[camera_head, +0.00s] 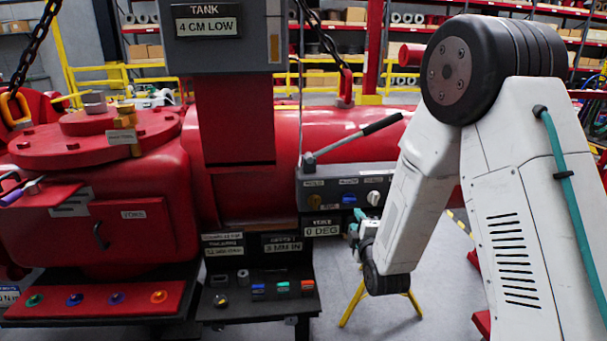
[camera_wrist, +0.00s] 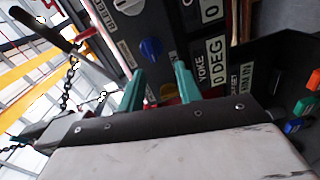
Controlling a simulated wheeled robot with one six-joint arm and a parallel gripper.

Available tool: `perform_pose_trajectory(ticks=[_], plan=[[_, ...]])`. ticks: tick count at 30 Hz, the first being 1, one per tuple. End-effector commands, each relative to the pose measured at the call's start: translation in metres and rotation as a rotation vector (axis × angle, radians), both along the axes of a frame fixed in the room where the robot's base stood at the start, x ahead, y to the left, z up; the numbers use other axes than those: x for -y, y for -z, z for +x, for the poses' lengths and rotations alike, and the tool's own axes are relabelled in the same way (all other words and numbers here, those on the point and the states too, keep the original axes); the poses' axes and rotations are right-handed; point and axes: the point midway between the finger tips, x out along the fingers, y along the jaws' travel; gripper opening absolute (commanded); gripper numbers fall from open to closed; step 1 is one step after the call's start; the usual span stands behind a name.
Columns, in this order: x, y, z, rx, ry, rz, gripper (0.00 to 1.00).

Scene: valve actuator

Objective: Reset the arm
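My white arm (camera_head: 512,190) fills the right of the head view, bent at a large black joint at the top, with its forearm hanging down. My gripper (camera_head: 357,230) is small and partly hidden behind the forearm, in front of and below the right end of the grey control panel (camera_head: 322,190). In the wrist view my gripper (camera_wrist: 160,84) shows two teal fingers spread apart with a gap between them. I see nothing held there; the panel with a blue knob (camera_wrist: 151,49) lies beyond the fingertips.
A black-handled lever (camera_head: 355,140) rises from the panel. A red valve actuator (camera_head: 100,215) fills the left. A black tray (camera_head: 265,312) with small coloured parts stands below the panel, left of my gripper. A yellow stand (camera_head: 352,303) is beneath. Grey floor shows right of the tray.

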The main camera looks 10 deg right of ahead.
Motion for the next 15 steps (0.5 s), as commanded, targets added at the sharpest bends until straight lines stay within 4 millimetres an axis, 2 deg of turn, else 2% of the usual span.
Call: perform_pose_trajectory(ticks=[4, 7, 11, 15], plan=[[-0.002, 0.055, -0.013, -0.268, 0.025, 0.185, 0.35], [-0.003, 0.082, -0.034, -0.49, 0.084, 0.341, 0.35], [-0.003, 0.088, -0.07, -0.737, 0.205, 0.521, 0.35], [0.0, 0.07, -0.118, -0.955, 0.38, 0.686, 0.35]])
